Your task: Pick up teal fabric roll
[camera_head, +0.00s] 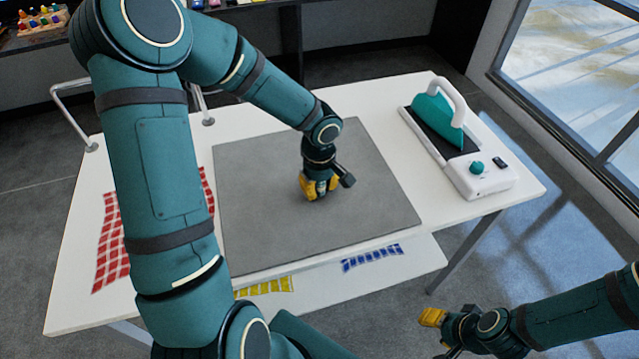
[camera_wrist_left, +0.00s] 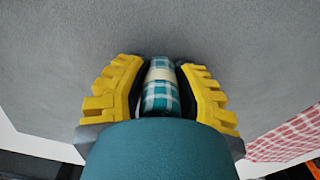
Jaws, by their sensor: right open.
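The teal fabric roll (camera_wrist_left: 157,98) shows in the left wrist view as a teal-and-white check roll with a pale band around it. It is at the grey mat (camera_head: 260,225) on the white table. My left gripper (camera_head: 320,190) points down at the mat, its yellow fingers on both sides of the roll and their dark pads against it. In the head view the fingers hide most of the roll. I cannot tell whether the roll touches the mat. My right gripper (camera_head: 433,318) is open at the lower right, away from the table top.
An iron (camera_head: 437,118) stands on its white base (camera_head: 484,178) at the table's right. Red checked fabric (camera_head: 112,245) lies at the left. Yellow (camera_head: 265,286) and blue (camera_head: 371,257) fabric pieces lie near the front. The mat around my left gripper is clear.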

